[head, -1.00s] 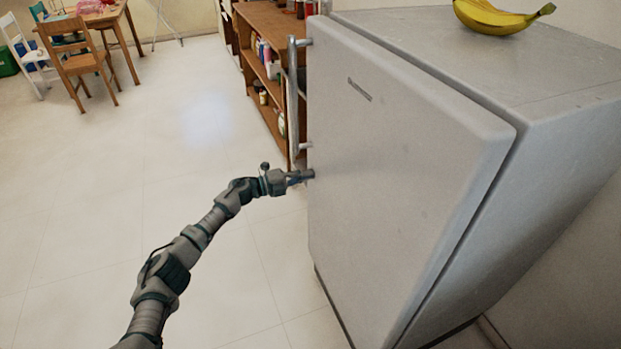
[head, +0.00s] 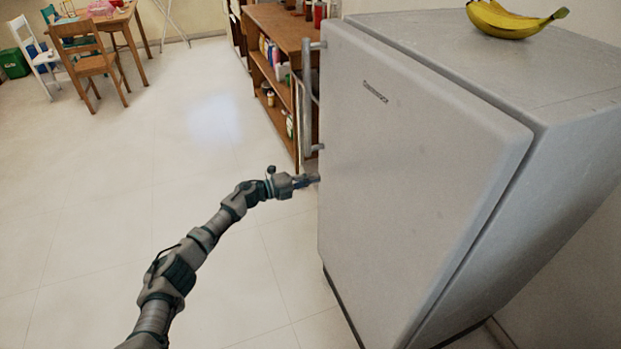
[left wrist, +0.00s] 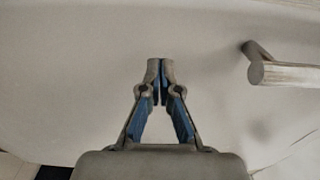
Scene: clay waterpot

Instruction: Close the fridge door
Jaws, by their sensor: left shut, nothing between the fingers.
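The grey fridge door (head: 420,170) faces left in the head view, on the front of the fridge (head: 570,170). A dark narrow gap runs between the door's right edge and the fridge body. The door handle (head: 308,100) is a vertical metal bar on the door's far left edge; its lower end shows in the left wrist view (left wrist: 285,72). My left gripper (head: 315,180) is shut and empty, its tips at the door's left edge just below the handle. In the left wrist view the fingertips (left wrist: 160,64) are together before the door surface; contact cannot be told. My right gripper is not in view.
Bananas (head: 515,18) lie on top of the fridge. A wooden shelf (head: 285,50) with bottles and jars stands behind the door's handle side. A table (head: 105,20) and chairs stand at the far left. The tiled floor between is clear.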

